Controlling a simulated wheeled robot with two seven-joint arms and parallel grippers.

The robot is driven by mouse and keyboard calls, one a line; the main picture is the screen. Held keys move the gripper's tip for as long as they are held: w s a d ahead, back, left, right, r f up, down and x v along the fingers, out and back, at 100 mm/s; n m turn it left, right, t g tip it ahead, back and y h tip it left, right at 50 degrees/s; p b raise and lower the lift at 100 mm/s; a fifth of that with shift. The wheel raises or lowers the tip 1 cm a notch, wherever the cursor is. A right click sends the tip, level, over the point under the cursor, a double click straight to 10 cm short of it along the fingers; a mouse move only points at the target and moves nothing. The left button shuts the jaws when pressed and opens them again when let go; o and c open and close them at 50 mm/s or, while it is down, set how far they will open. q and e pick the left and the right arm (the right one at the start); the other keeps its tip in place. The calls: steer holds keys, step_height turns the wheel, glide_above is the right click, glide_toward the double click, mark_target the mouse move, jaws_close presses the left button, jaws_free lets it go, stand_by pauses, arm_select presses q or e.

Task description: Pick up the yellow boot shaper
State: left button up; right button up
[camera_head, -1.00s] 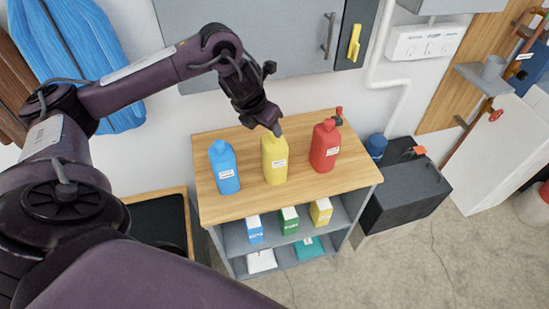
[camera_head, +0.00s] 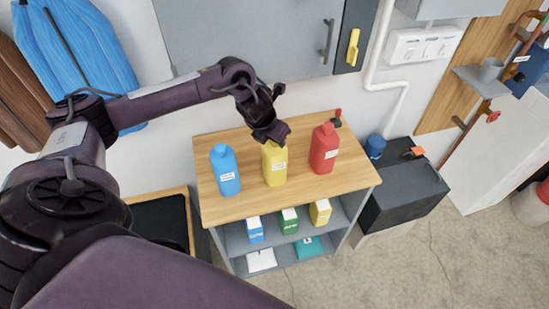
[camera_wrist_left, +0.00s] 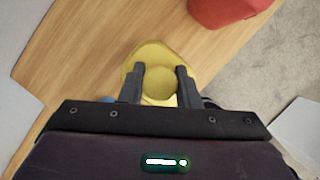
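The yellow boot shaper, a bottle-shaped object with a white label (camera_head: 275,168), stands upright on the wooden top of a shelf unit, between a blue and a red one. My left gripper (camera_head: 272,140) is above it, and hides its top in the head view. In the left wrist view the gripper's two fingers (camera_wrist_left: 160,88) are apart, one on each side of the yellow boot shaper's rounded top (camera_wrist_left: 155,56). I cannot tell whether the fingers touch it. My right gripper is not in view.
The blue bottle-shaped object (camera_head: 225,172) stands close on the left and the red one (camera_head: 324,150) on the right. Small boxes sit on the shelf below the wooden top (camera_head: 300,190). A grey wall cabinet (camera_head: 245,40) hangs behind my arm.

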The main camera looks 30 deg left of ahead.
arm_select(q)
jaws_close()
steer(key=shift+r, duration=0.15)
